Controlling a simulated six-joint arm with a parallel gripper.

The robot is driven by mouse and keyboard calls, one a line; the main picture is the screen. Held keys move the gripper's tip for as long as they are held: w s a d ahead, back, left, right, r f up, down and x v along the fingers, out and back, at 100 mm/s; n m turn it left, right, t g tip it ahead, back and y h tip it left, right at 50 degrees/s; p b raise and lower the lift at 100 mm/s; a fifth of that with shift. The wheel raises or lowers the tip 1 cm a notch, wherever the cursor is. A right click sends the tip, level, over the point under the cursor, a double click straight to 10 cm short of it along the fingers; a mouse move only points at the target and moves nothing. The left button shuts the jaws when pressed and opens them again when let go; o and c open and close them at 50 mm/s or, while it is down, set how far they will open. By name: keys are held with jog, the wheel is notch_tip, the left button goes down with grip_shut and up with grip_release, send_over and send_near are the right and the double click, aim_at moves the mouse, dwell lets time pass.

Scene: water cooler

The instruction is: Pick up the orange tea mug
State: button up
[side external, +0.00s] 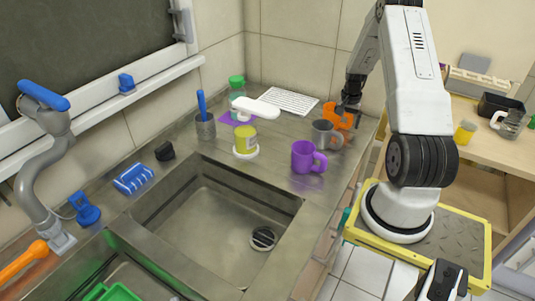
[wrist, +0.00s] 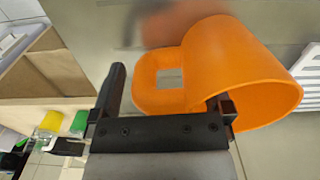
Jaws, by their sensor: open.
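The orange tea mug (side external: 342,122) stands at the back right of the steel counter, behind a grey mug (side external: 326,135). In the wrist view the orange mug (wrist: 235,65) fills the upper right, with its square handle to the left. My gripper (side external: 348,106) is at the mug, partly covering it in the side view. In the wrist view my gripper (wrist: 172,90) is open. Its left finger is beyond the handle's outer side, and its right finger overlaps the mug's rim. I cannot tell whether that finger is inside the mug or touches it.
A purple mug (side external: 305,157) stands nearer on the counter, by the sink (side external: 215,200). A yellow-green cup (side external: 245,138), a green-capped bottle (side external: 237,84) and a white dish rack mat (side external: 290,100) are to the left. The wall is close behind.

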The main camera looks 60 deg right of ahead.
dwell(0.5)
jog(key=c, duration=1.3)
jog(key=shift+o, duration=0.2)
jog(key=shift+r, duration=5)
